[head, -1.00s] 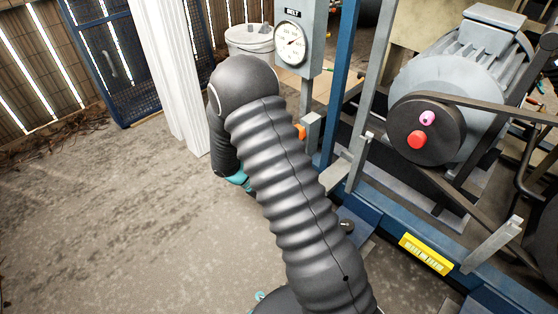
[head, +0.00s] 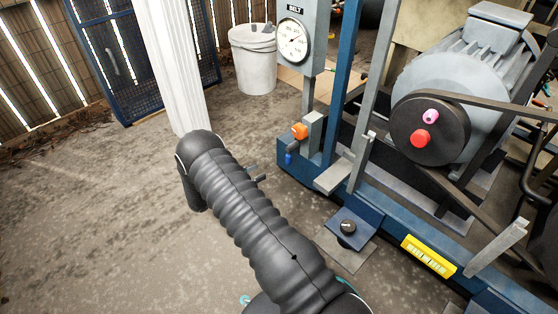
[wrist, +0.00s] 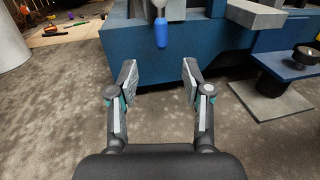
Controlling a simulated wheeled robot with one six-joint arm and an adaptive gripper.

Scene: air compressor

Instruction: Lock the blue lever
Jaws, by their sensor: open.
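The blue lever (head: 289,158) hangs down below an orange knob (head: 299,131) on the left end of the blue machine frame. In the wrist view the blue lever (wrist: 161,32) points downward at the top centre, against the blue frame. My gripper (wrist: 158,72) is open and empty. The lever lies ahead of its fingertips, roughly centred between them and apart from both.
The blue machine frame (head: 385,210) has a grey bracket (head: 333,177) jutting out near the lever. A belt gauge (head: 293,40) stands above. A blue foot with a dark bolt (wrist: 303,54) sits to the right. A white bucket (head: 254,62) stands behind. The concrete floor at left is clear.

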